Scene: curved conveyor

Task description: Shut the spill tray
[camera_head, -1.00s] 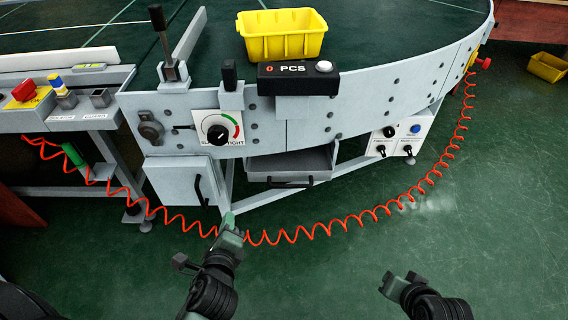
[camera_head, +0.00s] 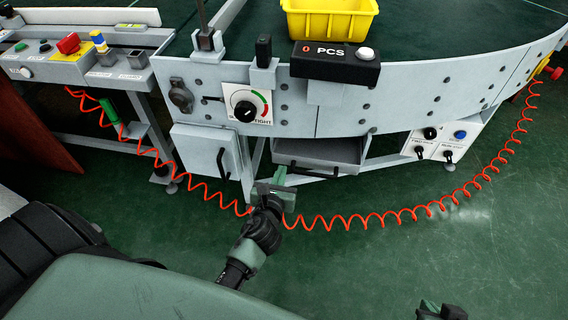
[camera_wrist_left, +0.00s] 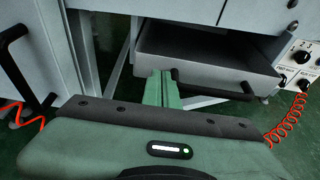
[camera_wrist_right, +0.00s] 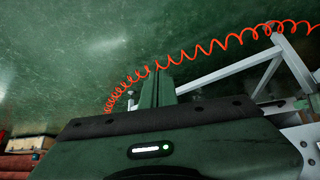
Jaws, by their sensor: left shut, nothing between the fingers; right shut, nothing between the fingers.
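The spill tray (camera_head: 318,151) is a grey drawer under the curved conveyor, with a black handle on its front. It stands pulled out, its hollow inside visible from above. It also shows in the left wrist view (camera_wrist_left: 205,62). My left gripper (camera_head: 280,176) is shut and empty, just in front of the tray's left front corner.
A coiled orange hose (camera_head: 330,222) sags in front of the conveyor, close to my left gripper. A grey cabinet door (camera_head: 205,152) with a black handle is left of the tray. A switch panel (camera_head: 440,140) is on the right. Green floor lies clear in front.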

